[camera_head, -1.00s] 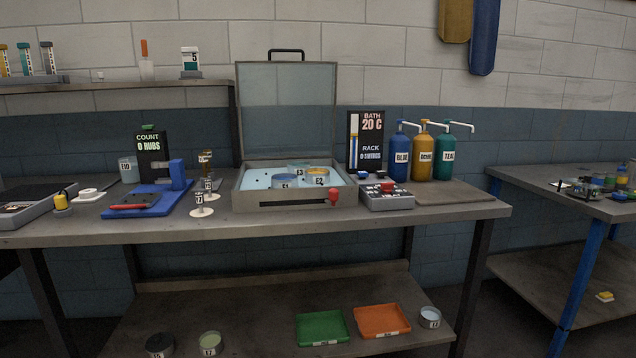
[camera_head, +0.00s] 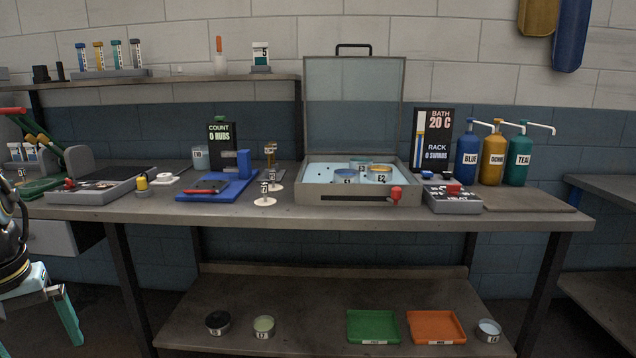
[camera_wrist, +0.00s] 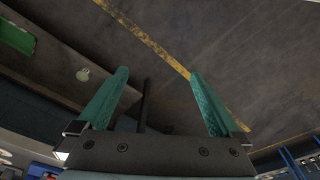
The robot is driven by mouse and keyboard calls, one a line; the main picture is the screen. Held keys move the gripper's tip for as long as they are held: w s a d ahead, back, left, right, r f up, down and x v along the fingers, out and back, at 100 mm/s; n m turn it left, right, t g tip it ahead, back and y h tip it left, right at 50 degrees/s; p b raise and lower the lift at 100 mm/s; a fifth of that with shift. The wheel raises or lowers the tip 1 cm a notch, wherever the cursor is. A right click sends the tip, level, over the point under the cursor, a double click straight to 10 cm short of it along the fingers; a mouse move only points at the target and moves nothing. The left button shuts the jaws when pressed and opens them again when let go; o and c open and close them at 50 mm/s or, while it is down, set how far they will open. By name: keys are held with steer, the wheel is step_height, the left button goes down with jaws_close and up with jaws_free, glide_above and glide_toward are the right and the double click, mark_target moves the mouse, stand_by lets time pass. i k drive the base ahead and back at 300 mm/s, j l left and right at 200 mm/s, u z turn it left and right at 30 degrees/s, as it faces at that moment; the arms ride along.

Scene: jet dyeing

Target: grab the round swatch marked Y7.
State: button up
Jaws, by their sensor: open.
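Two small pale round pieces with upright tags stand on the bench right of the blue rubbing device. The nearer one (camera_head: 264,202) is by the bench front and the farther one (camera_head: 275,186) just behind it. Their tags are too small to read surely, so I cannot tell which is Y7. My gripper (camera_wrist: 158,73) is open and empty, its teal fingers wide apart over the floor in the wrist view. In the head view it is partly seen at the lower left, below bench height and well away from the round pieces.
The blue rubbing device (camera_head: 217,190) and the grey open-lidded bath (camera_head: 350,197) flank the round pieces. A grey tray (camera_head: 98,194) and a yellow weight (camera_head: 142,184) lie left. The lower shelf holds a green tray (camera_head: 373,326), an orange tray (camera_head: 435,327) and several tins.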

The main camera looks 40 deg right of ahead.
mark_target(265, 201)
steer(key=i+z, duration=0.3)
steer(key=i, duration=0.4)
steer(key=i+j+z, duration=0.15)
steer(key=i+z, duration=0.15)
steer(key=i, duration=0.35)
